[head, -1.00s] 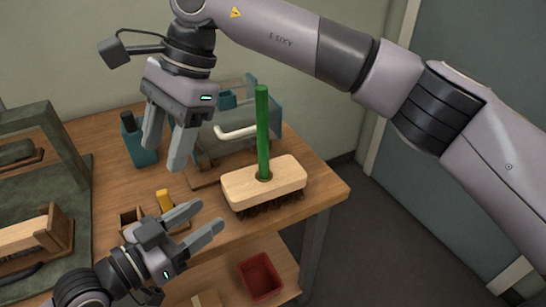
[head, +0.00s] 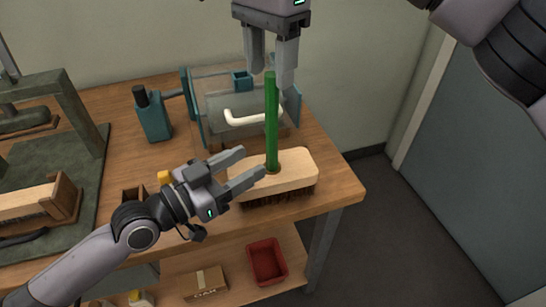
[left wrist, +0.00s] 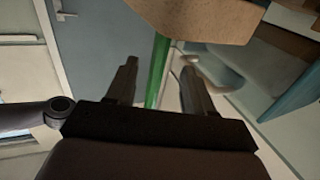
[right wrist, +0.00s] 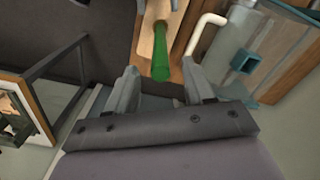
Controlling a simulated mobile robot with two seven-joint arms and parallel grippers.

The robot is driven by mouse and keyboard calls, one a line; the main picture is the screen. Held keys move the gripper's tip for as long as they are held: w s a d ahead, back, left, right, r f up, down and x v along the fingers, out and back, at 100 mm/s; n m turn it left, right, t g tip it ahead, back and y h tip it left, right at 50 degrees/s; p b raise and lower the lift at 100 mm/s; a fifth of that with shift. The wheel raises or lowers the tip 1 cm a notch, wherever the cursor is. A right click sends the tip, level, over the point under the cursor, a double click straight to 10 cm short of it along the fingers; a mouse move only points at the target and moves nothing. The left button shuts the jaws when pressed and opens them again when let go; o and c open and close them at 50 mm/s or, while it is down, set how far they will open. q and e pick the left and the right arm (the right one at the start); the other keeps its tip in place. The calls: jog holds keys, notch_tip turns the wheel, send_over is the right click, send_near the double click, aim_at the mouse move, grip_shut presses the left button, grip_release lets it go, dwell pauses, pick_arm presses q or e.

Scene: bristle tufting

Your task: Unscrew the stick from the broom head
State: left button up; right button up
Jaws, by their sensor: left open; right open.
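The broom head (head: 297,172) is a pale wooden block with dark bristles, resting bristles down at the table's right front corner. The green stick (head: 271,125) stands upright in its middle. My left gripper (head: 254,167) is open at the left of the block, its fingers pointing towards the stick's base. In the left wrist view the stick (left wrist: 157,70) shows between the open fingers. My right gripper (head: 270,75) is open above, with its fingertips around the height of the stick's top. In the right wrist view the stick's top (right wrist: 160,70) lies between and beyond the fingertips.
Behind the broom stands a clear-walled teal fixture (head: 200,110) with a white handle (head: 245,118). A red bin (head: 266,262) sits on the lower shelf. The table (head: 345,185) ends just right of the broom.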

pick_arm(q)
jog(key=shift+x, duration=2.3)
jog(key=shift+c, duration=0.3)
grip_shut()
